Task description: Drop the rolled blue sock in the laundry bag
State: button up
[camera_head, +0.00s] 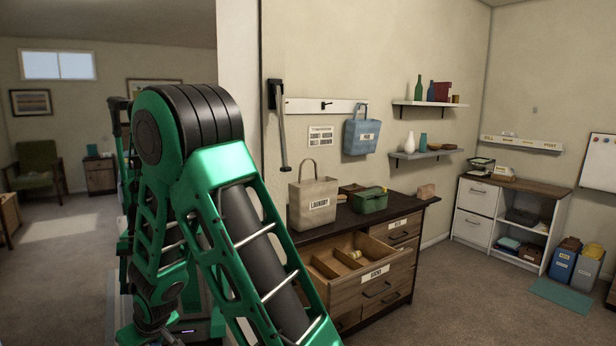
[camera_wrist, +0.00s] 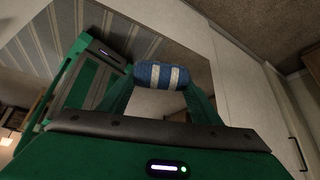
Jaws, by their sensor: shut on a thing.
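The rolled blue sock (camera_wrist: 147,75), with white stripes, is held between the green fingertips of my gripper (camera_wrist: 160,84) in the wrist view. My gripper is shut on it. The sock and gripper do not show in the head view, where my green arm fills the middle left. The laundry bag (camera_head: 302,212) is a beige tote labelled LAUNDRY. It stands upright, handle up, on the left part of the dark dresser top, apart from the sock. The inside of the bag is hidden.
A green box (camera_head: 370,203) sits right of the bag on the dresser (camera_head: 412,214). An open, divided drawer (camera_head: 346,284) juts out below. A blue bag (camera_head: 361,138) hangs on the wall behind. Carpet (camera_head: 475,300) is clear to the right.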

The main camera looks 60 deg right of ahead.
aim_at(318, 221)
jog(key=z, duration=0.1)
jog(key=k, duration=1.2)
jog(key=z, duration=1)
jog(key=i, duration=1.95)
jog(key=u, duration=0.05)
